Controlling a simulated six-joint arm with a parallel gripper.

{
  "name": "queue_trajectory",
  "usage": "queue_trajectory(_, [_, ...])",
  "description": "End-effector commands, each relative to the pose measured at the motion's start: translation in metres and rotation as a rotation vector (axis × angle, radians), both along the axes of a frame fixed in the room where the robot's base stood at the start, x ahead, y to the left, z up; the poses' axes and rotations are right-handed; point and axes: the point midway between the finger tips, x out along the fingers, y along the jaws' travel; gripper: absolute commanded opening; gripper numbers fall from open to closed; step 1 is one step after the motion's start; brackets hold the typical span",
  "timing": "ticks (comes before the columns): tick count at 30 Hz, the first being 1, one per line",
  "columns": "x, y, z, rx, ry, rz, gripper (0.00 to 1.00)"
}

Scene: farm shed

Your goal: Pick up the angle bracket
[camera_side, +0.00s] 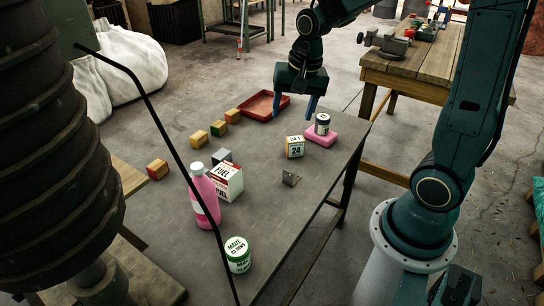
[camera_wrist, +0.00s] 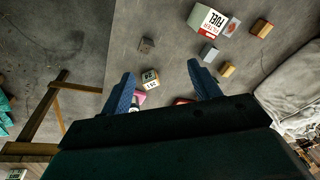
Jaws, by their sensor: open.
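The angle bracket (camera_side: 291,178) is a small grey metal piece on the grey table (camera_side: 270,225), near its right edge in the side view. In the wrist view the bracket (camera_wrist: 146,45) lies beyond my fingertips, up and a little left of the gap between them. My gripper (camera_side: 295,106) is open and empty, its blue fingers pointing down above the table's far end, well away from the bracket. In the wrist view my gripper (camera_wrist: 162,70) shows its two fingers spread apart.
A fuel filter box (camera_side: 227,181), pink bottle (camera_side: 204,196), maize tin (camera_side: 237,254) and red tray (camera_side: 264,104) are also on the table.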

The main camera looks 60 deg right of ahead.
Motion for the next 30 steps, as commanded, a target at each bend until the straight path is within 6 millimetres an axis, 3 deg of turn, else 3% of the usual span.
queue_trajectory(9, [0.031, -0.033, -0.064, 0.058, 0.085, -0.294, 0.62])
queue_trajectory(18, [0.046, -0.060, -0.128, 0.095, 0.152, -0.555, 0.62])
queue_trajectory(24, [0.049, -0.070, -0.151, 0.105, 0.175, -0.647, 0.62])
queue_trajectory(30, [0.049, -0.071, -0.156, 0.106, 0.177, -0.666, 0.62])
